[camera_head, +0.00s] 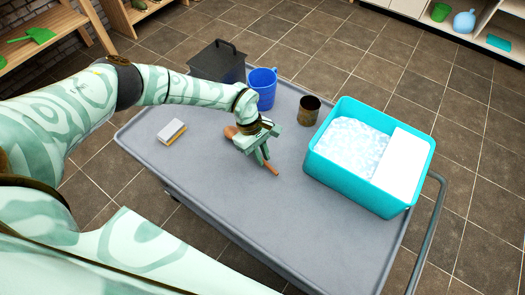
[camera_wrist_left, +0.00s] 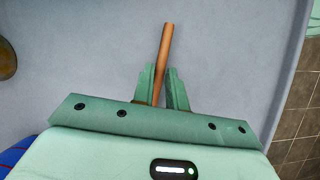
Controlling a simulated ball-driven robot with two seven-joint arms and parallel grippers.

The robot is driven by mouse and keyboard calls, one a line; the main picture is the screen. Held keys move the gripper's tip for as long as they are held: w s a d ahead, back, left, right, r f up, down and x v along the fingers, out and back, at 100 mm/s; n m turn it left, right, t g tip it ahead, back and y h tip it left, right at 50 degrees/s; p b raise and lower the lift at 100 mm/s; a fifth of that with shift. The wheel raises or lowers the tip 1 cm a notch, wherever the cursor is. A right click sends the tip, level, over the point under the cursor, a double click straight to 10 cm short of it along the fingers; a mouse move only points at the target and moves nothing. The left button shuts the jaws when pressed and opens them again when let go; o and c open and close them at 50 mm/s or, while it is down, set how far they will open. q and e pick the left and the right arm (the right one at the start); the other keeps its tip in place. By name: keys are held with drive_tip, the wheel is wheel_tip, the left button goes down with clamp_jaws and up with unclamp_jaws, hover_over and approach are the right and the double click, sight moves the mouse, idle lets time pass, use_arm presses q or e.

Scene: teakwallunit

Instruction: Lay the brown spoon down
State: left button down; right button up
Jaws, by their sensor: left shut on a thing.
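The brown spoon (camera_head: 272,170) is in my left gripper (camera_head: 263,157), over the middle of the grey cart top. Its handle sticks out past the fingertips toward the front right in the head view, and a brown rounded part shows behind the gripper. In the left wrist view the spoon's handle (camera_wrist_left: 165,55) passes between the two fingers of my left gripper (camera_wrist_left: 163,90), which is shut on it. The spoon is low over the cart top; I cannot tell whether it touches it. My right gripper is not in view.
On the grey cart (camera_head: 215,170) stand a turquoise tub (camera_head: 345,180) with foamy water, a brown can (camera_head: 309,111), a blue mug (camera_head: 262,88), a dark lidded box (camera_head: 217,64) and a sponge (camera_head: 172,132). The cart's front middle is clear.

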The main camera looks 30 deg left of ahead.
use_arm(q)
drive_tip(key=shift+f+b, duration=0.35)
drive_tip(key=shift+f, duration=0.15)
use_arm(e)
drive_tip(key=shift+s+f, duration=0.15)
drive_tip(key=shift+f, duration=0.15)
use_arm(q)
drive_tip(key=c, duration=1.3)
unclamp_jaws()
drive_tip(key=shift+r, duration=0.1)
drive_tip(key=p+v, duration=0.4)
drive_tip(key=v, duration=1.2)
drive_tip(key=shift+r+p, duration=0.1)
drive_tip(key=shift+p, duration=0.25)
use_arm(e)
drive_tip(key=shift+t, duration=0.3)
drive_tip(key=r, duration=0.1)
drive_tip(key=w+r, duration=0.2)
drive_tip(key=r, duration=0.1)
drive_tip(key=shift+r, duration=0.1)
use_arm(q)
drive_tip(key=shift+s, duration=0.1)
